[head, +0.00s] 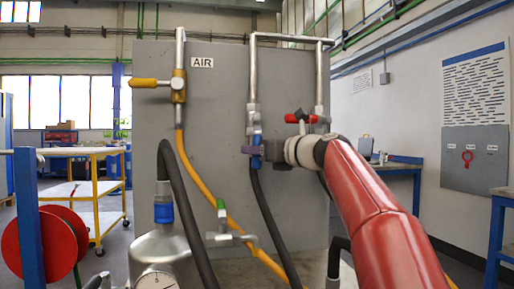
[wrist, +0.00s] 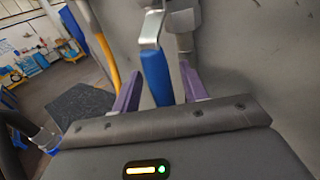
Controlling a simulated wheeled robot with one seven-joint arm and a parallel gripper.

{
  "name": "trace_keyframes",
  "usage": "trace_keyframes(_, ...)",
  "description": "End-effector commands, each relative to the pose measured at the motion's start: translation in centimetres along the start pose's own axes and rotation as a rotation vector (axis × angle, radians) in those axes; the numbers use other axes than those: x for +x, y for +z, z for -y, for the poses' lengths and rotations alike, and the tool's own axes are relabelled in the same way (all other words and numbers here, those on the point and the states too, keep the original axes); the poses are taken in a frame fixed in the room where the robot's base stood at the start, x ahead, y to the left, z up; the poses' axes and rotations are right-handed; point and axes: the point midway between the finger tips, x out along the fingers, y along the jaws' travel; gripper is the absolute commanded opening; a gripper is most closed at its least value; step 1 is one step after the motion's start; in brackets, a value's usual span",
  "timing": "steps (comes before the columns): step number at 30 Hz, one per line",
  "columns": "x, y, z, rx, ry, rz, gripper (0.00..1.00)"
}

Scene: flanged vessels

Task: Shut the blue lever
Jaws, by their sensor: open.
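The blue lever (wrist: 156,76) shows in the wrist view as a blue-sleeved handle on a bent metal shank, pointing toward my gripper. My gripper (wrist: 159,68) is open, with one purple finger on each side of the blue handle. Gaps show between handle and fingers, the left one narrower; contact cannot be made out. In the head view my gripper (head: 252,150) is at the middle pipe's valve (head: 254,116) on the grey panel.
A red-handled valve (head: 301,118) sits just right, close above my wrist. A yellow lever (head: 148,83) sticks out left on the AIR pipe. Black and orange hoses hang below. A vessel with a gauge (head: 158,277) and a green-handled valve (head: 221,206) stand in front.

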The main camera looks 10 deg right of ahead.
Motion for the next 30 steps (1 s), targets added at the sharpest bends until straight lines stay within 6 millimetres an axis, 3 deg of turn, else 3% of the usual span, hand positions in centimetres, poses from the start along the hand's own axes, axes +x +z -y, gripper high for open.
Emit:
trace_keyframes(10,0.56,-0.03,-0.03,-0.001,0.0,0.0,0.44)
trace_keyframes(20,0.54,-0.03,-0.02,-0.001,0.0,-0.001,0.0)
trace_keyframes(30,0.6,-0.08,-0.12,0.011,0.0,0.007,0.0)
